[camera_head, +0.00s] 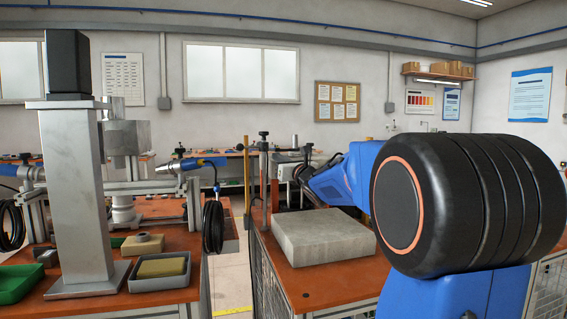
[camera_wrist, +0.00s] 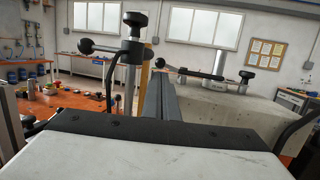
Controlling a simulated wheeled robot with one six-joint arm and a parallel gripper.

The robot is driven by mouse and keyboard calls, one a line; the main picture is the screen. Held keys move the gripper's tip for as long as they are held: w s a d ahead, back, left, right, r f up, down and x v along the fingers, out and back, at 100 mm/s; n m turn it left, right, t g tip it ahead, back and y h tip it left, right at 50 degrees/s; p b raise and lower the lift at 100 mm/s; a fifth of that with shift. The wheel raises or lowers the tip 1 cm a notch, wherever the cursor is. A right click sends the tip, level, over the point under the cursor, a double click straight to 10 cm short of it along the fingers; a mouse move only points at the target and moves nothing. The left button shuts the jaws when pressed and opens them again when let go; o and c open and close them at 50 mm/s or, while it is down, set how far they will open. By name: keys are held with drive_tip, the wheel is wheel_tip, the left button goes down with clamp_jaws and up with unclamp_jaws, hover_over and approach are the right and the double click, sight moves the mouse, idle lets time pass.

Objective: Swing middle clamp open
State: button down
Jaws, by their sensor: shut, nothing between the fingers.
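My gripper (camera_wrist: 160,82) points forward in the wrist view, its two dark fingers shut together and empty. In the head view, my gripper (camera_head: 283,172) is small and partly lost among posts and clamps beyond the grey block. A clamp (camera_wrist: 131,50) on an upright post stands just left of my fingers, with black knobs on top and at the left end of its bar. Another clamp (camera_wrist: 207,74) lies ahead and right, its bar running sideways between black knobs. I cannot tell which is the middle clamp. No contact with my fingers is clear.
A pale grey block (camera_wrist: 262,110) fills the right of the wrist view. A grey slab (camera_head: 318,236) lies on the orange bench (camera_head: 330,284).

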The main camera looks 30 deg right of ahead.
sight(269, 159)
drive_tip(key=w, duration=0.2)
drive_tip(key=w+r, duration=0.1)
drive_tip(key=w, duration=0.4)
drive_tip(key=shift+w+d+r, duration=0.15)
drive_tip(key=shift+w+r, duration=0.15)
drive_tip(key=shift+w, duration=0.1)
